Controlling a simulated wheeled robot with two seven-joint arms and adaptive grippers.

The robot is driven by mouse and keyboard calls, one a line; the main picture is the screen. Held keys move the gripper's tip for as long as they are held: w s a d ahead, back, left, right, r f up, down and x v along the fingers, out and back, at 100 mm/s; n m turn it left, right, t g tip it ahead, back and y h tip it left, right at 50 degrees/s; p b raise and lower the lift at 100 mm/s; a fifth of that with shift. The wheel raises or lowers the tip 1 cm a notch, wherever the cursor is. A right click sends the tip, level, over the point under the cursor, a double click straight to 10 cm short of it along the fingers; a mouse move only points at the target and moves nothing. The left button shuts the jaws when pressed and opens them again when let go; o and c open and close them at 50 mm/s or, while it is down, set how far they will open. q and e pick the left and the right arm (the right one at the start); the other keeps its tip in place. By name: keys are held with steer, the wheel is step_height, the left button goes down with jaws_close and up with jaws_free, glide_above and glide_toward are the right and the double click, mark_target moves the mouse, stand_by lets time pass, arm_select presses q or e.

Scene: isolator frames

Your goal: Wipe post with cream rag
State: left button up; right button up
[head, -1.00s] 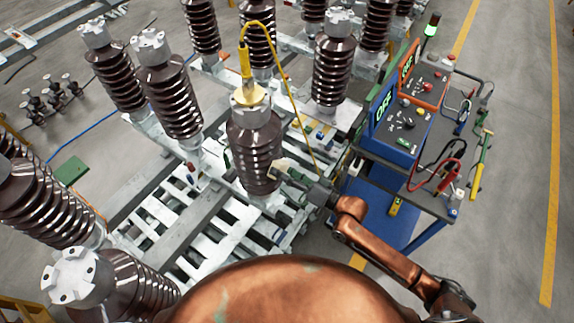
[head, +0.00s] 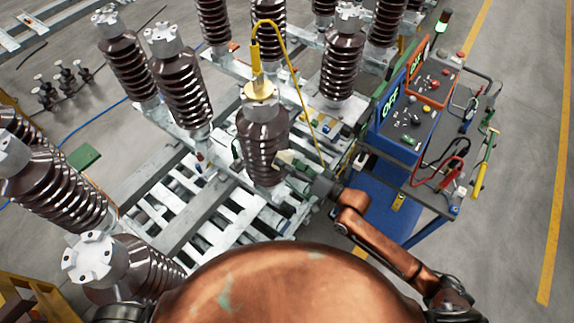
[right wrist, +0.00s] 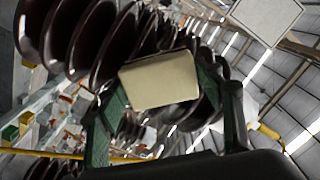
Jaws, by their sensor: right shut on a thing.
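The post (head: 262,143) is a brown ribbed insulator standing upright in the middle of the head view, with a brass-coloured cap and a yellow lead on top. Brown ribs (right wrist: 72,40) fill the upper left of the right wrist view. My right gripper (head: 291,164) is at the lower right side of the post, shut on the cream rag (head: 285,156). In the right wrist view the rag (right wrist: 160,80) is a flat cream pad between the two green fingers. It is close to the ribs; I cannot tell whether it touches them. My left gripper is out of view.
Other brown insulators (head: 178,88) stand around the post on a pale slatted metal frame (head: 225,205). A blue cart (head: 385,205) with an OFF-marked test box (head: 408,125) and cables stands close to the right of my right arm. Open floor lies farther right.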

mark_target(293, 156)
steer(key=shift+w+d+b, duration=0.35)
steer(key=shift+w+d, duration=0.1)
steer(key=shift+w, duration=0.25)
steer(key=shift+w+d+b, duration=0.35)
steer(key=shift+w+d, duration=0.05)
steer(key=shift+w, duration=0.25)
steer(key=shift+w+d+f+b, duration=0.1)
steer(key=shift+w+d+b, duration=0.6)
steer(key=shift+w+b, duration=0.35)
steer(key=shift+w+d, duration=0.25)
steer(key=shift+w, duration=0.25)
steer(key=shift+r, duration=0.2)
steer(key=shift+d, duration=0.15)
steer(key=shift+d+f, duration=0.1)
steer(key=shift+d, duration=0.1)
steer(key=v, duration=0.5)
steer(key=shift+s+d+b, duration=0.1)
steer(key=shift+s+b, duration=0.1)
steer(key=shift+b, duration=0.15)
